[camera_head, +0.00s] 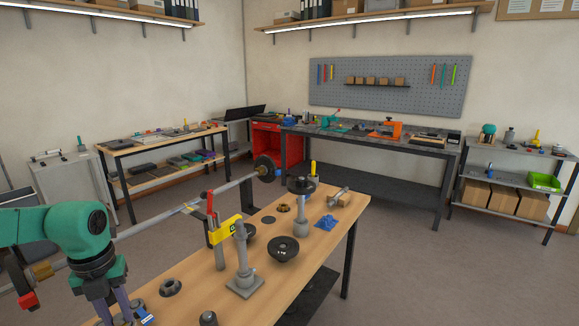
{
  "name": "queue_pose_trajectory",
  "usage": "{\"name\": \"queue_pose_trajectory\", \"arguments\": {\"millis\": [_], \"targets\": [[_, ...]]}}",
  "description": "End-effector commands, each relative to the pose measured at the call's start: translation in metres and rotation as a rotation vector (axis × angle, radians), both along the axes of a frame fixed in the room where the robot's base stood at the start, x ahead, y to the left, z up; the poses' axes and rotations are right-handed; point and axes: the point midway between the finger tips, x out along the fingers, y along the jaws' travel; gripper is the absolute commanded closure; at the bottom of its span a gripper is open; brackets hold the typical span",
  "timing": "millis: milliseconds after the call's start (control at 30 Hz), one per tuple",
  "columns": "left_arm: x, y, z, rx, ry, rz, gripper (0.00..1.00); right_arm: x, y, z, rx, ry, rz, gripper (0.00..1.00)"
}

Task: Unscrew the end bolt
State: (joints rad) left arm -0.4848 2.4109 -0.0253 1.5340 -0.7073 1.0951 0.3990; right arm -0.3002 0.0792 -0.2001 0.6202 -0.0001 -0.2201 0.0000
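A long grey bar (160,224) runs from the left side to a black disc (263,167) near the middle. A small yellowish piece (267,170) sits at the disc's centre; I cannot tell whether it is the end bolt. A red and black piece (27,299) is at the bar's near left end. My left arm comes in from the left in front of the bar. My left gripper (121,312) points down at the bottom edge, over the near end of the bench. Its fingertips are cut off by the frame. My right gripper is not in view.
The wooden bench (205,290) bears a grey post on a square base (245,285), a yellow and red clamp (224,229), black discs (284,249), and a blue piece (327,222). Grey floor (420,270) is open to the right. A workbench (370,139) stands behind.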

Motion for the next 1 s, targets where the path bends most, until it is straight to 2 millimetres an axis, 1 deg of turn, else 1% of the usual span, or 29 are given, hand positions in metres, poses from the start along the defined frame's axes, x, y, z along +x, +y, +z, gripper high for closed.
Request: {"name": "queue_pose_trajectory", "arguments": {"millis": [67,100,233,300,433,467,500,533,867,1000], "targets": [[-0.003,0.000,-0.004,0.003,0.014,0.168,1.00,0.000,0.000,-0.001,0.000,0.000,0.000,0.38],[-0.003,0.000,-0.004,0.000,0.013,0.182,1.00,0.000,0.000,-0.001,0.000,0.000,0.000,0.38],[-0.002,-0.001,-0.006,-0.001,0.009,0.089,1.00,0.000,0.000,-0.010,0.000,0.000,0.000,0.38],[-0.002,-0.001,-0.004,-0.002,0.009,0.055,1.00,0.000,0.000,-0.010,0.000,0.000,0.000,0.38],[-0.002,0.000,-0.003,0.000,0.008,0.054,1.00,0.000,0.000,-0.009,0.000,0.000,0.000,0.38],[-0.002,0.000,-0.003,0.000,0.008,0.054,0.66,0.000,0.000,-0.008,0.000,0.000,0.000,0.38],[-0.002,0.000,-0.002,0.000,0.007,0.054,0.51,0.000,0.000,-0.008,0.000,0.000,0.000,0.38],[-0.002,0.000,-0.002,0.000,0.007,0.054,0.39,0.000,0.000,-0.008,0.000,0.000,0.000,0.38],[-0.001,0.000,0.000,0.000,0.004,0.054,0.39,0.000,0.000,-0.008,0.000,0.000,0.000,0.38],[0.000,0.000,0.011,0.001,0.000,0.054,0.39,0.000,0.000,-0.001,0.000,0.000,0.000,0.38]]}}
